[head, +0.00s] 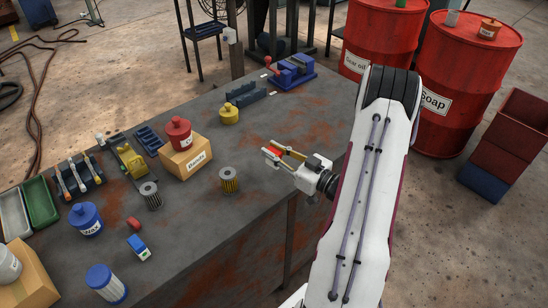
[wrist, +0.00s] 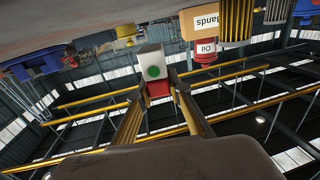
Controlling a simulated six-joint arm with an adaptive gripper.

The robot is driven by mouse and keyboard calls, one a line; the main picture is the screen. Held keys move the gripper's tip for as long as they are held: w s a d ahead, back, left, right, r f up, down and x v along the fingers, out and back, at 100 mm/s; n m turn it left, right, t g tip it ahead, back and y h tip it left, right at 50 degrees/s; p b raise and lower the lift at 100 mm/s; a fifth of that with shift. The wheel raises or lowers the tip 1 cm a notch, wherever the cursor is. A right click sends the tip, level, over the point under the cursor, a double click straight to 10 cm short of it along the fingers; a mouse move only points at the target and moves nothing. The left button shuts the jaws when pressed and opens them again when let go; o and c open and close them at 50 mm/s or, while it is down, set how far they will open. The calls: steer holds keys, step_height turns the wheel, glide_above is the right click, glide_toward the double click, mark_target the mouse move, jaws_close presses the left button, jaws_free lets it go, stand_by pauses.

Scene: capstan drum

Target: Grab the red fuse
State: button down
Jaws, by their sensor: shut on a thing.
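The red fuse (head: 278,152) is a small red block between the fingers of my gripper (head: 272,151). In the wrist view the red fuse (wrist: 158,88) shows a whitish end with a green dot and a red body between the fingertips. My gripper (wrist: 157,93) is shut on it from both sides. It appears held in the air, clear of the workbench (head: 255,220), near the right part of its top. The fingers hide part of the fuse.
A box marked Bands (head: 186,158) with a red pot (head: 179,133) on it stands left of my gripper. A pleated filter (head: 229,180) is nearer. A yellow pot (head: 229,114) and blue vise (head: 291,73) stand farther back. A blue-and-white block (head: 139,247) lies front left.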

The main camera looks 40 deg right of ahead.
mark_target(274, 151)
steer(key=shift+r, duration=2.95)
